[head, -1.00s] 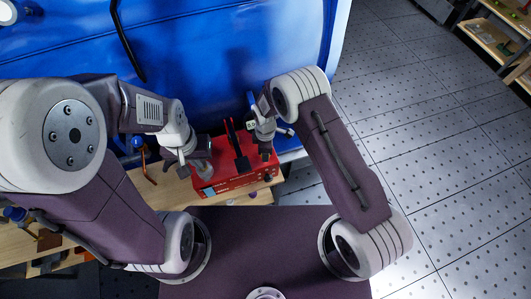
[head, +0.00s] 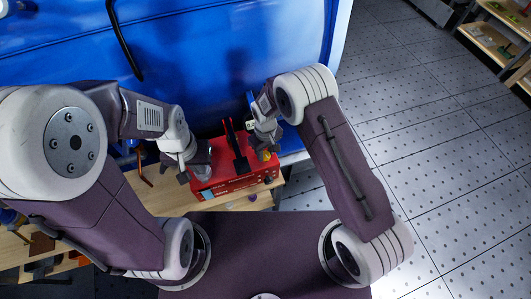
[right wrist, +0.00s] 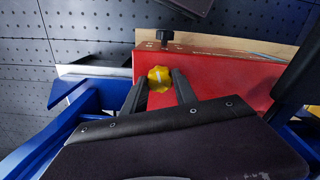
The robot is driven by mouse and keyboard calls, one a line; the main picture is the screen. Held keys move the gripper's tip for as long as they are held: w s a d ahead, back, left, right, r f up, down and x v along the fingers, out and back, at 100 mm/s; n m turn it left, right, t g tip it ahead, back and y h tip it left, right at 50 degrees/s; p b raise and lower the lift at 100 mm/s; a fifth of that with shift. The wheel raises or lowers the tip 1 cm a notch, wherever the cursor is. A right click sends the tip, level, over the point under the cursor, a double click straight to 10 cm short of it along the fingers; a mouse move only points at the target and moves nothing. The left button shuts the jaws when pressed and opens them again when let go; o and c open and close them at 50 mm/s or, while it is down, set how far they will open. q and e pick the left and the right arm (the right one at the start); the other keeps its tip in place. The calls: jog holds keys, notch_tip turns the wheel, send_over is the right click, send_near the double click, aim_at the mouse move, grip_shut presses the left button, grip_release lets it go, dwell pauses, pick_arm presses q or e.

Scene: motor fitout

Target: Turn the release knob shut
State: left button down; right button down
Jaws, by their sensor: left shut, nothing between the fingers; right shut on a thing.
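The yellow release knob (right wrist: 160,78) is on top of the red machine (right wrist: 220,78), near one end. In the head view the knob (head: 264,156) shows just below my right gripper. My right gripper (right wrist: 158,83) is shut on it, with one dark finger on each side. My left gripper (head: 183,173) is shut and empty, at the left end of the red machine in the head view. Whether it touches the machine cannot be told.
A black handle (head: 235,147) stands on the red machine between my grippers. A small black knob (right wrist: 164,37) is on the machine's front side. The machine sits on a wooden bench (head: 232,203). A large blue panel (head: 210,60) rises behind.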

aim_at(265, 154)
jog(key=shift+w+a+r+m, duration=0.1)
jog(key=shift+w+m, duration=0.05)
jog(key=shift+m, duration=0.65)
jog(key=shift+w+r+m, duration=0.1)
jog(key=shift+m, duration=0.7)
jog(key=shift+b, duration=0.3)
jog(key=c, duration=1.3)
grip_release()
jog(key=o, duration=0.3)
jog(key=shift+s+f, duration=0.1)
jog(key=shift+s, duration=0.05)
notch_tip(265, 154, up, 9)
jog(key=b, duration=0.1)
jog(key=shift+b, duration=0.3)
